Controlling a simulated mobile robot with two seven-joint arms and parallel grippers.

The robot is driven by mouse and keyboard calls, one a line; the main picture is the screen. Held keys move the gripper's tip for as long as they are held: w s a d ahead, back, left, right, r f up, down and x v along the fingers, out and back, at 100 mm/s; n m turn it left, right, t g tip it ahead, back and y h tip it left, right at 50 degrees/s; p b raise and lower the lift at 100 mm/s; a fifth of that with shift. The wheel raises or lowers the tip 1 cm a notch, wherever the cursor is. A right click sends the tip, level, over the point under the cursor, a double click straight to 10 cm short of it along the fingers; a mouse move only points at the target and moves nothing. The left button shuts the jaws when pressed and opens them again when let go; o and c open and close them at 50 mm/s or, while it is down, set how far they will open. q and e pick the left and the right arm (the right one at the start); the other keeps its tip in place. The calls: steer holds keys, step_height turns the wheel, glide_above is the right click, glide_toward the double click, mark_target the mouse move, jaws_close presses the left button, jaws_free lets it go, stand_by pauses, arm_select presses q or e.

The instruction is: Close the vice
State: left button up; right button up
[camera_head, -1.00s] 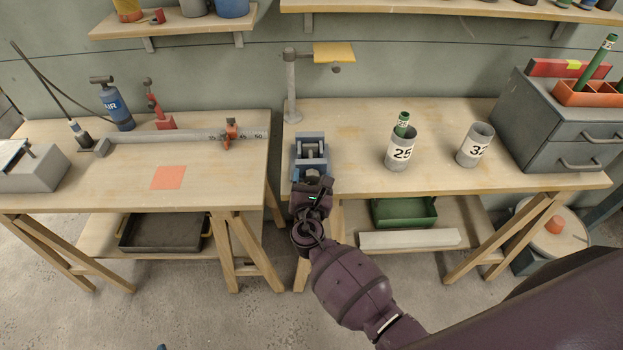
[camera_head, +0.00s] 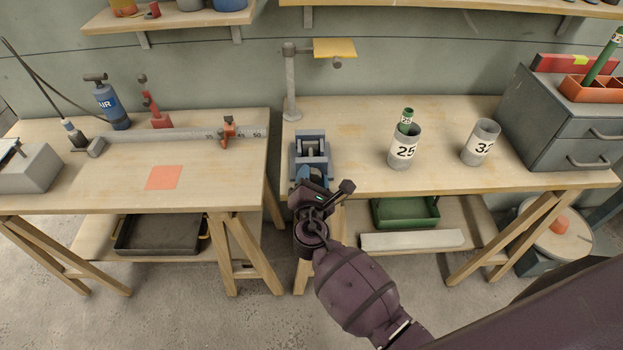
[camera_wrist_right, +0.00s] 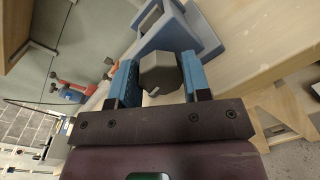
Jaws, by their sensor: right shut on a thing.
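The blue-grey vice (camera_head: 311,146) stands at the left front corner of the right workbench. Its jaws look apart, with a light grey gap between them. My right gripper (camera_head: 306,182) is at the vice's near end, at the bench's front edge. In the right wrist view its blue fingers lie on both sides of a dark faceted knob (camera_wrist_right: 160,72), shut on it, with the blue vice body (camera_wrist_right: 195,30) just beyond. In the head view the knob is hidden by the gripper. My left gripper is not in view.
A grey post with a yellow plate (camera_head: 334,48) stands behind the vice. The left bench (camera_head: 120,185) is separated by a narrow gap.

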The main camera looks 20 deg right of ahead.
steer(key=o, duration=0.9)
